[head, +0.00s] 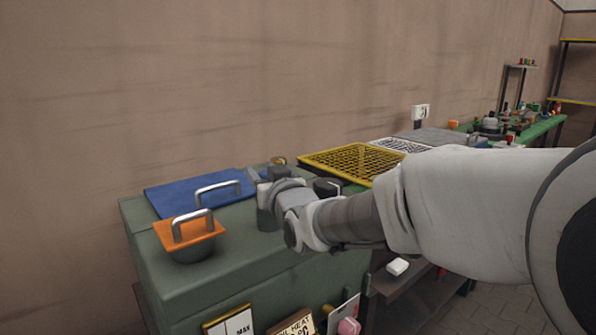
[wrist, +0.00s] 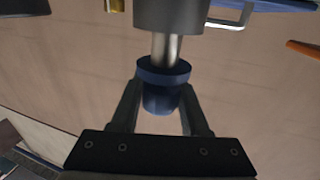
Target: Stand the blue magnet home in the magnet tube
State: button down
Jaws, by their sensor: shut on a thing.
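The blue magnet (wrist: 162,98) has a blue collar and body with a bare silver shaft. My gripper (wrist: 161,86) is shut on the blue body, with one finger on each side in the wrist view. The silver shaft points away from the fingers and meets the end of a grey cylinder (wrist: 168,14), which looks like the magnet tube. I cannot tell whether the shaft is inside it or only lined up with it. In the head view my gripper (head: 268,196) is over the green-grey cabinet top, and its fingers and the magnet are not clear there.
A yellow grid tray (head: 352,162) lies behind my arm. The wall stands close behind the cabinet.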

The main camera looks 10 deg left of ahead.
jog(key=shift+f, duration=1)
jog(key=shift+c, duration=1.6)
grip_release()
jog(key=shift+f, duration=0.1)
jog(key=p+v, duration=0.1)
jog(key=v, duration=1.6)
jog(key=shift+d, duration=0.25)
jog(key=shift+s, duration=0.1)
